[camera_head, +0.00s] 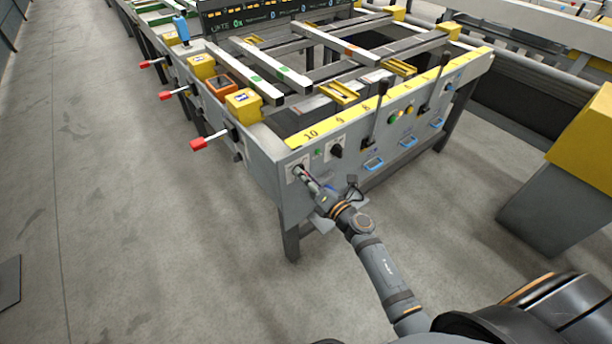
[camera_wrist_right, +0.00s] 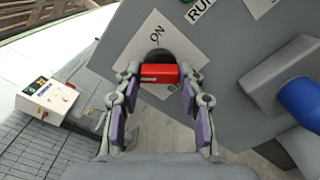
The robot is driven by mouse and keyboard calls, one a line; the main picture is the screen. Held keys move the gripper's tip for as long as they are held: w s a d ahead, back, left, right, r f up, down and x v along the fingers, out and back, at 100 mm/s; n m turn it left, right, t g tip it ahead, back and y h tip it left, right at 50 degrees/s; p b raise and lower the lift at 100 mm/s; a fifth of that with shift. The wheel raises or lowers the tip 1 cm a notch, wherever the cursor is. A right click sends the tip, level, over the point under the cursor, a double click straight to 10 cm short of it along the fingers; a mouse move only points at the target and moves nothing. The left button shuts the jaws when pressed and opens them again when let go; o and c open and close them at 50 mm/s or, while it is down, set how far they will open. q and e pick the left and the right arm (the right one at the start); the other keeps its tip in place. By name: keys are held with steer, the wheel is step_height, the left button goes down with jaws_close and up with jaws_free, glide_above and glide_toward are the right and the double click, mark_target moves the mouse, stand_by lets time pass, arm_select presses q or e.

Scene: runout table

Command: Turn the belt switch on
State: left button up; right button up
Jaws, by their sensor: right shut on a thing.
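The belt switch has a red handle (camera_wrist_right: 160,73) in front of a white plate marked "ON" (camera_wrist_right: 140,42) in the right wrist view. The fingertips of my right gripper (camera_wrist_right: 160,78) sit on both sides of the red handle and are shut on it. I cannot tell which position the handle points to. In the head view, my right gripper (camera_head: 307,181) reaches the white switch plate (camera_head: 292,173) at the near left corner of the table's front panel and hides most of the switch. My left gripper is not in view.
The runout table's front panel (camera_head: 265,180) also carries a black knob (camera_head: 336,151), upright levers (camera_head: 381,92) and blue handles (camera_head: 373,164). Red-tipped levers (camera_head: 199,144) stick out from the left side. A yellow-topped grey post (camera_head: 545,195) stands at right.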

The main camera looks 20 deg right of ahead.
arm_select(q)
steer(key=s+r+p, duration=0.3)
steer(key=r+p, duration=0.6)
steer(key=p, duration=0.1)
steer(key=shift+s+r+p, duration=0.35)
arm_select(e)
steer(key=shift+m, duration=8.3)
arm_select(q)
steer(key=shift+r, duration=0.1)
arm_select(e)
steer(key=o, duration=1.2)
steer(key=shift+c, duration=0.2)
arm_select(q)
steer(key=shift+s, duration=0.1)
arm_select(e)
steer(key=v, duration=1.2)
